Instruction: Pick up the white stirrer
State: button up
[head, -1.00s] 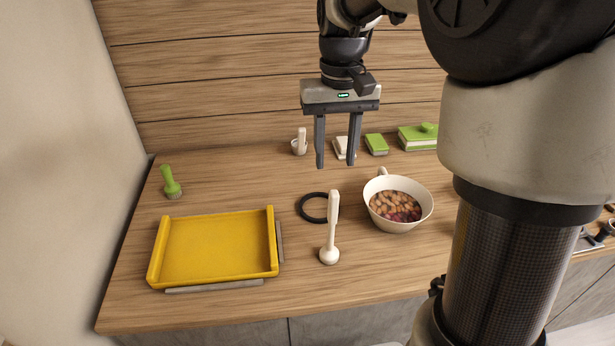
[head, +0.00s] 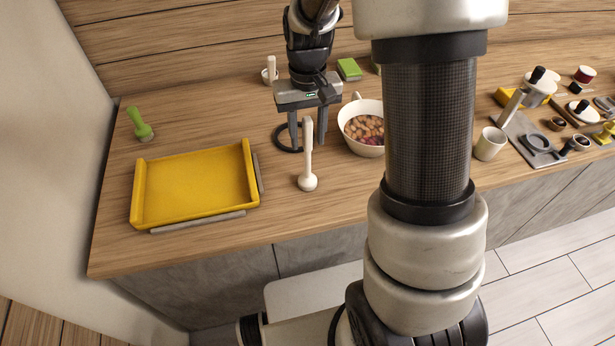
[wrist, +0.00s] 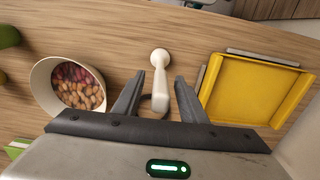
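The white stirrer (head: 307,160) stands upright on its round base on the wooden counter, between the yellow tray and the white bowl. In the wrist view the stirrer (wrist: 160,75) shows in the gap between the fingers, its handle end toward the gripper. My gripper (head: 308,147) is open. In the head view its fingers hang behind and either side of the stirrer's handle. In the wrist view the fingertips (wrist: 157,82) are apart, and I see no clear contact with the stirrer.
A yellow tray (head: 190,216) lies to the left. A white bowl (head: 351,114) of nuts stands close on the right. A black ring (head: 280,142) lies behind the stirrer. The counter in front of the stirrer is clear.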

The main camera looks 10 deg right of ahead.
jog(key=shift+f, duration=0.6)
grip_shut()
jog(key=shift+r, duration=0.15)
